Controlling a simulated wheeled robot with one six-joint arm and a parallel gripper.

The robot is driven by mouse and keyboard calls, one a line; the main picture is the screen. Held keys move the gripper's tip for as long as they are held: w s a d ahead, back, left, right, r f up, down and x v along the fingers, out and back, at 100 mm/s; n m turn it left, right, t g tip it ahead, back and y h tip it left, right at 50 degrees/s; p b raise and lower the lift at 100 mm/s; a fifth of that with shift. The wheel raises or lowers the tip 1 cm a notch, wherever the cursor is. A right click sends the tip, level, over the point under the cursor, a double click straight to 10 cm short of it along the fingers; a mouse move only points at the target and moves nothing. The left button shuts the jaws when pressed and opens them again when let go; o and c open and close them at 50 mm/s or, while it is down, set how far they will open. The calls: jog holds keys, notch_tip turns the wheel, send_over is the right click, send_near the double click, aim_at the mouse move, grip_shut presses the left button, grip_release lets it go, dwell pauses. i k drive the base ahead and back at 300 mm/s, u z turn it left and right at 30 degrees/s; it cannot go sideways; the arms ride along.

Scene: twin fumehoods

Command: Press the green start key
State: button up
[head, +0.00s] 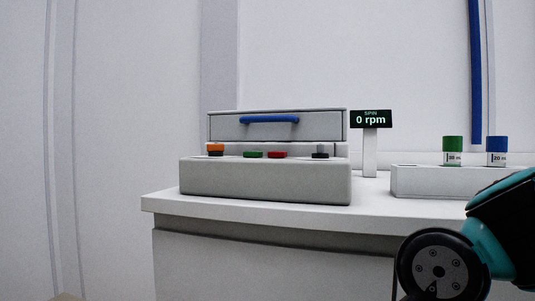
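The green key (253,154) is a low, flat button on the front ledge of a grey bench machine (265,181). A red key (277,155) sits just to its right. An orange knob (215,148) is at the left end and a dark grey knob (320,152) at the right end. The machine's lid (227,128) is down and has a blue handle (269,119). Part of my arm shows at the lower right, apart from the machine. My gripper is out of view.
The machine stands on a white bench (386,208). To its right, a white block (440,181) holds a green-capped vial (452,151) and a blue-capped vial (497,151). The display post (370,152) stands between block and machine. The bench front before the machine is clear.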

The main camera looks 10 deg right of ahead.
aim_at(246, 154)
jog(key=k, duration=0.3)
jog(key=u, duration=0.85)
jog(key=i, duration=0.7)
jog(key=z, duration=0.2)
